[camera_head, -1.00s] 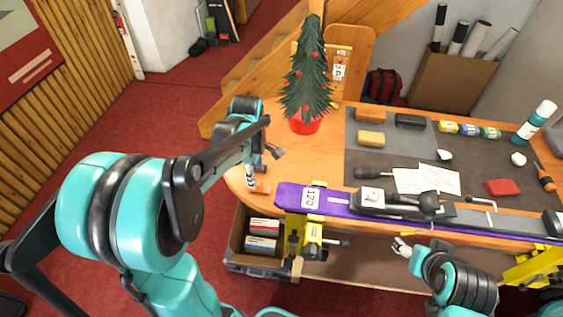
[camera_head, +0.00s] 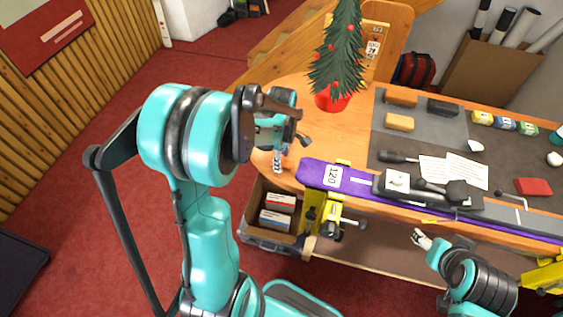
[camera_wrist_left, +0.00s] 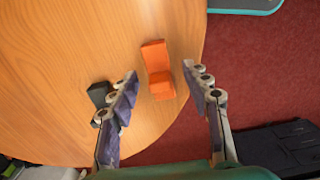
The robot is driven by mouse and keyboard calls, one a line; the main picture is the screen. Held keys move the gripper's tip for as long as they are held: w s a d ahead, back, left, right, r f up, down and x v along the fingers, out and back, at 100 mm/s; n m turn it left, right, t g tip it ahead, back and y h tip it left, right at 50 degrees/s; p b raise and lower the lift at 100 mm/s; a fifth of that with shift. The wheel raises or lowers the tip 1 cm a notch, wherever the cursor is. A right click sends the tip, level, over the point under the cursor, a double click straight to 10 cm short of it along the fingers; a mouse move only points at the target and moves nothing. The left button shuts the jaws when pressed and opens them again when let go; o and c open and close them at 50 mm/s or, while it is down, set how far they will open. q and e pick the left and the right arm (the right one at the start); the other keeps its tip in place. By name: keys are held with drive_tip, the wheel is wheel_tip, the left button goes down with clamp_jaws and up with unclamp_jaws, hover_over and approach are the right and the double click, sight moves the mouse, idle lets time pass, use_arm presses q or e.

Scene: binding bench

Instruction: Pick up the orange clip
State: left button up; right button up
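The orange clip (camera_wrist_left: 158,72) lies on the wooden bench top near its curved edge in the left wrist view. In the head view only a bit of orange (camera_head: 288,163) shows beside my left gripper (camera_head: 279,161). In the left wrist view my left gripper (camera_wrist_left: 160,82) is open, with one finger on each side of the clip and a gap to both. Whether the fingertips are down at the clip's height I cannot tell. My right gripper (camera_head: 421,239) is in front of the bench at the lower right, too small to read.
A dark clip-like object (camera_wrist_left: 100,93) lies beside the left finger. A potted tree (camera_head: 332,100) stands behind, and a purple bar (camera_head: 312,170) runs along the front edge. A box (camera_head: 268,240) sits below. Bare wood lies left of the dark mat (camera_head: 400,160).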

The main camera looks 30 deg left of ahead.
use_arm(q)
clamp_jaws()
